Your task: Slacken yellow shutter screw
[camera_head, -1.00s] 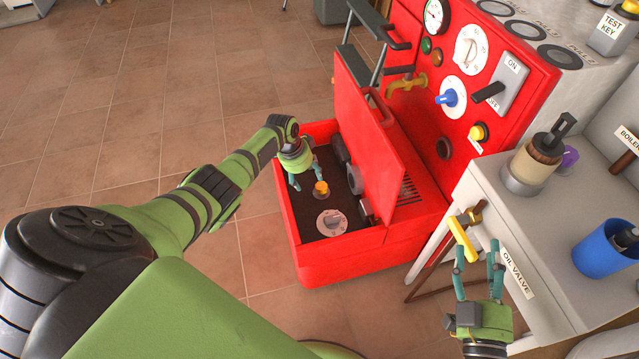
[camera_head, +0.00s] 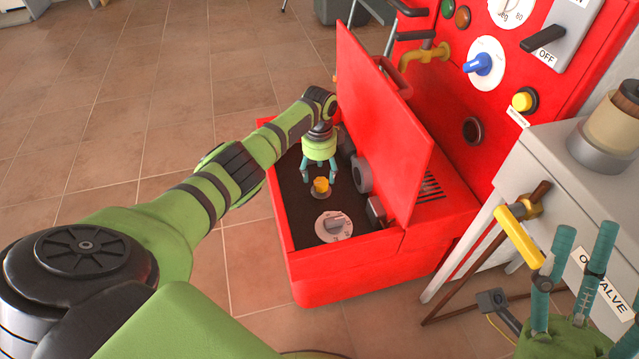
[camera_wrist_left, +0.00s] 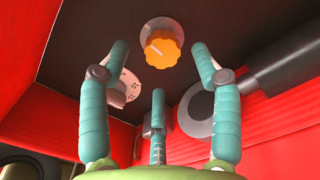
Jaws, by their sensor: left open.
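The yellow shutter screw (camera_head: 321,185), an orange-yellow ridged knob on a grey round base, stands on the dark floor of the open red burner box (camera_head: 345,278). My right gripper (camera_head: 590,250) is at the lower right, fingers upward, apart and empty, near the yellow oil valve handle (camera_head: 520,236).
A grey dial (camera_head: 334,227) sits in the box in front of the screw. The raised red lid (camera_head: 385,115) and a dark grey cylinder (camera_wrist_left: 195,111) stand close on the right. The box's red walls surround the left gripper. Tiled floor lies open at left.

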